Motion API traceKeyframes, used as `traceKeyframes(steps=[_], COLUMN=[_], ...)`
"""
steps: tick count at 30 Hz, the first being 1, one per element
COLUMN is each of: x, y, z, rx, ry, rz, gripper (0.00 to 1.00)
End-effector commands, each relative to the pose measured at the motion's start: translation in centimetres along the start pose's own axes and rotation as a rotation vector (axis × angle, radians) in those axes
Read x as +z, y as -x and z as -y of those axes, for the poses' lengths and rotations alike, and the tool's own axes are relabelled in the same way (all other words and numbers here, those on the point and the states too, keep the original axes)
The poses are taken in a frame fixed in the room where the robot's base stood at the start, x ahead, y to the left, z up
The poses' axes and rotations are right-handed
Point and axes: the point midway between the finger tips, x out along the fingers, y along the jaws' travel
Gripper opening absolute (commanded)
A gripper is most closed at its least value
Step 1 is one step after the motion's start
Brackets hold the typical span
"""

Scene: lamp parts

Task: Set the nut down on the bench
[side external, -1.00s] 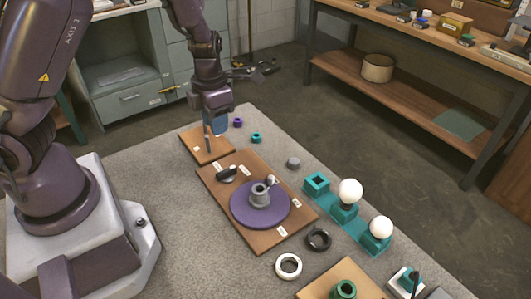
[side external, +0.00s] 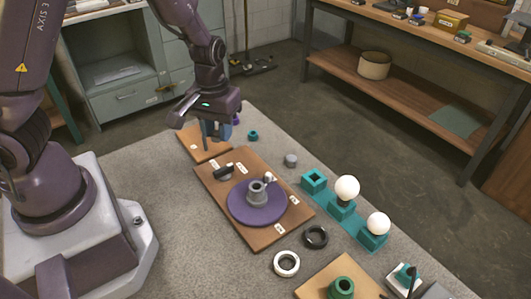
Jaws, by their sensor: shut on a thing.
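My gripper (side external: 214,130) is low over the small wooden board (side external: 194,147) at the far left end of the bench. It points down and is shut. The nut in its jaws is hidden or too small to make out. A dark upright rod (side external: 205,138) shows at the board, just below the gripper. A blue piece (side external: 226,131) shows beside the jaws, partly covered. The grey bench top (side external: 160,182) lies around the board.
A larger wooden board (side external: 272,236) carries a purple disc (side external: 240,210) with a grey socket. A teal ring (side external: 253,135), a grey piece (side external: 291,161), a teal holder with white bulbs (side external: 347,188), and black and white rings (side external: 286,263) stand right. The bench's left part is clear.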

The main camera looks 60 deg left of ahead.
Motion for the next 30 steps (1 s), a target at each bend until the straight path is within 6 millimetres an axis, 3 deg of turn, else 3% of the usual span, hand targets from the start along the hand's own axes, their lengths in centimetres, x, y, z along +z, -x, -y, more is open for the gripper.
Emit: traceKeyframes(steps=[6,13,24,30], x=[-0.2,-1.3,-8.9,-11.3], y=[0.0,-0.5,-4.6,-8.1], z=[0.2,-0.2,-4.0,-5.3], rx=[0.0,-0.003,-0.005,-0.003], ry=[-0.308,-0.415,-0.417,-0.416], rz=[-0.001,-0.002,0.0,0.0], gripper=[0.03,0.03,0.03,0.03])
